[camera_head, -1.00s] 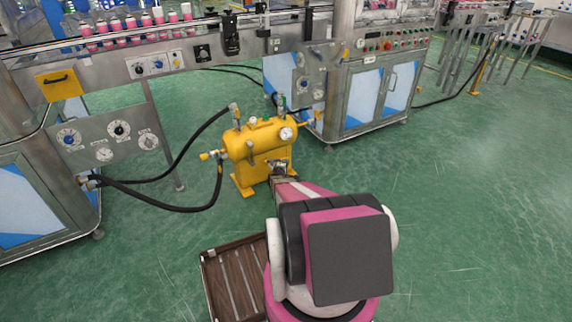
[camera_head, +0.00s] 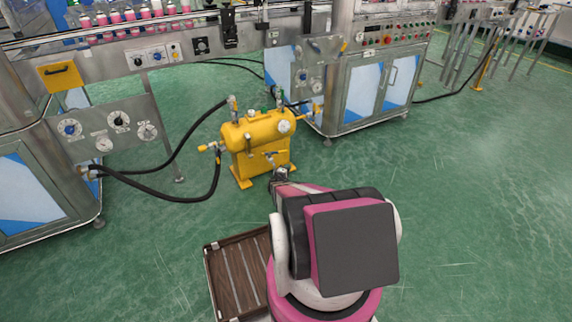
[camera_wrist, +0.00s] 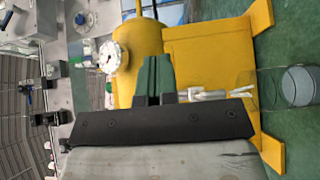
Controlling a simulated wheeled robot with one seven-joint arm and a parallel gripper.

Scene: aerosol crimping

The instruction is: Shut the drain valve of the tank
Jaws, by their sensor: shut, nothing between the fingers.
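The yellow tank (camera_head: 258,130) stands on two yellow feet on the green floor, and it fills the middle of the wrist view (camera_wrist: 205,58). In the wrist view a silver fitting (camera_wrist: 205,94) sticks out low on the tank, partly hidden by my gripper's dark body. My gripper (camera_head: 280,175) is just in front of the valve, apparently apart from it. Its green-grey fingers (camera_wrist: 155,76) are together and empty. I cannot tell the valve's exact setting.
Black hoses (camera_head: 165,170) run from the tank to the machine panel at left. A steel cabinet (camera_head: 368,92) stands behind right. A brown slatted tray (camera_head: 236,275) is beside my base. A clear cylinder (camera_wrist: 299,85) shows near the tank's foot. Floor at right is free.

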